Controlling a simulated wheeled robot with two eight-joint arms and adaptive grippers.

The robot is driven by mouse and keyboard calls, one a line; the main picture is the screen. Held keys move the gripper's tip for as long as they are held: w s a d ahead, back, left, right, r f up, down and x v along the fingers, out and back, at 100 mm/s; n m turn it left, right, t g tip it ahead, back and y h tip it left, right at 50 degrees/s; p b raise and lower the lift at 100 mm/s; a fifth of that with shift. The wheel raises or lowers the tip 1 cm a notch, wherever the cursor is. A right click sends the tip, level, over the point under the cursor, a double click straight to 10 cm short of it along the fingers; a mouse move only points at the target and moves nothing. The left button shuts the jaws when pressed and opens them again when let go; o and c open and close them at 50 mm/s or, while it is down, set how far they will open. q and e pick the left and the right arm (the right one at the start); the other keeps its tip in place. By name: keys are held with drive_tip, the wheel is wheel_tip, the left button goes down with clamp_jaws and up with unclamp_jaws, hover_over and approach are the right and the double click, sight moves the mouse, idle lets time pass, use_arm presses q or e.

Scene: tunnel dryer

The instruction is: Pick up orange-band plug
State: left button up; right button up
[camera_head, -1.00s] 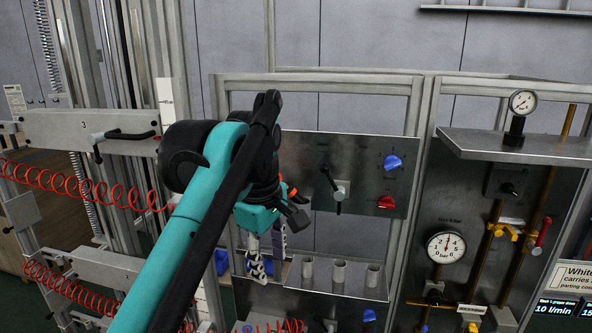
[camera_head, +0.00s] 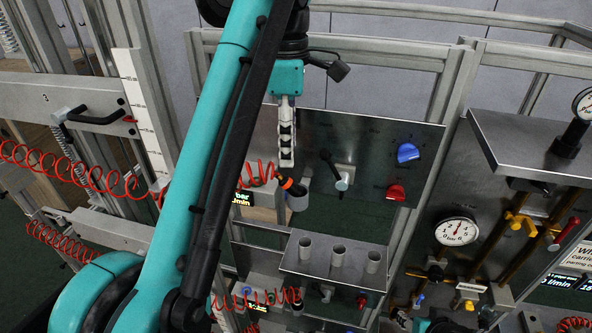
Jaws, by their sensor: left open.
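The orange-band plug (camera_head: 294,188) is a small dark plug with an orange band, at the end of a red coiled hose. It sits tilted at the mouth of a grey cup-shaped holder (camera_head: 299,202), in front of the metal panel. My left gripper (camera_head: 286,163) points down just above the plug in the picture. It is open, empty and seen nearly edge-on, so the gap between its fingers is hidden. I see no contact with the plug. A small teal and grey part at the bottom edge may be my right gripper (camera_head: 404,319); its jaws are unclear.
The panel (camera_head: 340,135) carries a black-handled lever (camera_head: 334,168), a blue knob (camera_head: 408,153) and a red knob (camera_head: 396,192). A shelf (camera_head: 333,278) with three grey cups stands below. Red coiled hoses (camera_head: 70,172) hang at the left. A pressure gauge (camera_head: 456,231) is at the right.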

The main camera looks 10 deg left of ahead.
sight(286, 177)
use_arm(q)
drive_tip(key=shift+s+f, duration=0.65)
drive_tip(key=shift+s, duration=0.35)
drive_tip(key=shift+s+f, duration=0.15)
drive_tip(key=shift+f, duration=0.05)
drive_tip(key=f, duration=0.2)
drive_tip(key=w+f, duration=0.1)
drive_tip(key=f, duration=0.1)
drive_tip(key=shift+w+f, duration=0.2)
drive_tip(key=shift+f, duration=0.05)
drive_tip(key=shift+s+f, duration=0.2)
drive_tip(key=shift+s, duration=0.25)
drive_tip(key=shift+w, duration=0.1)
drive_tip(key=shift+c, duration=0.3)
drive_tip(key=shift+w+f, duration=0.1)
drive_tip(key=shift+w, duration=0.05)
drive_tip(key=c, duration=0.6)
drive_tip(key=shift+w, duration=0.1)
clamp_jaws()
use_arm(e)
drive_tip(key=shift+s+r, duration=0.1)
drive_tip(key=shift+s, duration=0.45)
